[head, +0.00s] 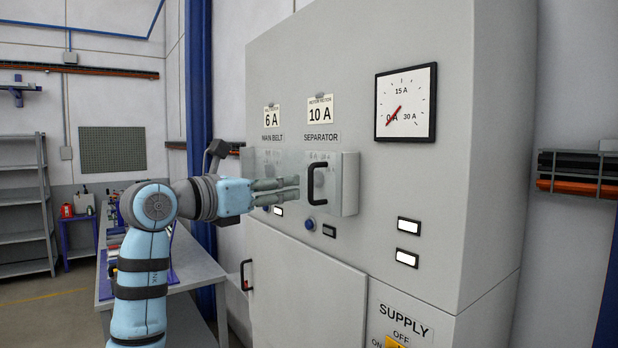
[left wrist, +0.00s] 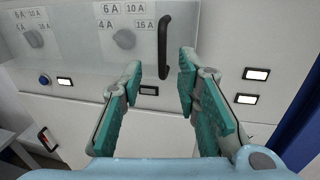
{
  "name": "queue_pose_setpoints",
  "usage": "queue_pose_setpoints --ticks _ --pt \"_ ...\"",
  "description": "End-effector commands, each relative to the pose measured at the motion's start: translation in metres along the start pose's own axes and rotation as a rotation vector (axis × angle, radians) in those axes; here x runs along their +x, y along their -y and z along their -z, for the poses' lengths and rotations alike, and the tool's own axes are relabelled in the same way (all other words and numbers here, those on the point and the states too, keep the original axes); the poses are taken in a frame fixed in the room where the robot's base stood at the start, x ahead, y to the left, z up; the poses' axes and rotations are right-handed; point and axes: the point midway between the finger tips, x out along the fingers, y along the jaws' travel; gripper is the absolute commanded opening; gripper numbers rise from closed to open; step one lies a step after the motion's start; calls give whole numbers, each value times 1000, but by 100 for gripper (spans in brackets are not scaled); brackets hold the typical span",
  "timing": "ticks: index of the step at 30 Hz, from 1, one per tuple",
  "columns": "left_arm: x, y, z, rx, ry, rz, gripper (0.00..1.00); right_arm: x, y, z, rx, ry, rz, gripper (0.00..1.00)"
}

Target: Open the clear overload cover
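The clear overload cover (head: 347,200) is a see-through box on the grey panel, over the MAIN BELT and SEPARATOR dials, and it looks closed. It also spans the upper left of the left wrist view (left wrist: 75,60). Its upright black handle (head: 311,184) is near its right edge and shows in the left wrist view (left wrist: 165,45). My left gripper (head: 297,187) is in front of the cover, just left of the handle in the head view. In the left wrist view its fingers (left wrist: 161,72) are apart, with the handle's lower end between the tips in the picture; contact cannot be told. My right gripper is out of view.
Blue buttons (head: 309,224) and white lamps (head: 408,226) sit below and right of the cover. A gauge (head: 406,103) is at the upper right. A lower door with a red-and-black handle (head: 246,275) is below. A workbench (head: 190,272) stands at the left.

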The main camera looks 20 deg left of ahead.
Motion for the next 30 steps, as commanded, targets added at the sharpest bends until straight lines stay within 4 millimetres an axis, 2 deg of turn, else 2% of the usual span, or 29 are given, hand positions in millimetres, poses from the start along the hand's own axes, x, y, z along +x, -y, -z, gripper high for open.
queue_pose_setpoints --ticks 1,4,6,10,14,20,26,30 --pt "15 1 -6 -6 -2 5 30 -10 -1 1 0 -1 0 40" --pt "43 1 -6 -6 -1 4 30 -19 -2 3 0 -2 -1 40" --pt "58 1 -4 -4 -3 3 30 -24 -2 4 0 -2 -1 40" --pt "77 1 -4 -3 0 3 30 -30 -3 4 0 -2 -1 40" --pt "84 0 -2 -1 1 2 30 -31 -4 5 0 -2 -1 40" --pt "84 0 -1 -1 1 2 30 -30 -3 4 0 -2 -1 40" --pt "84 0 -1 -2 1 1 0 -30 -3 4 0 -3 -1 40" --pt "84 0 -1 -2 1 2 0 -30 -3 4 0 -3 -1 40"
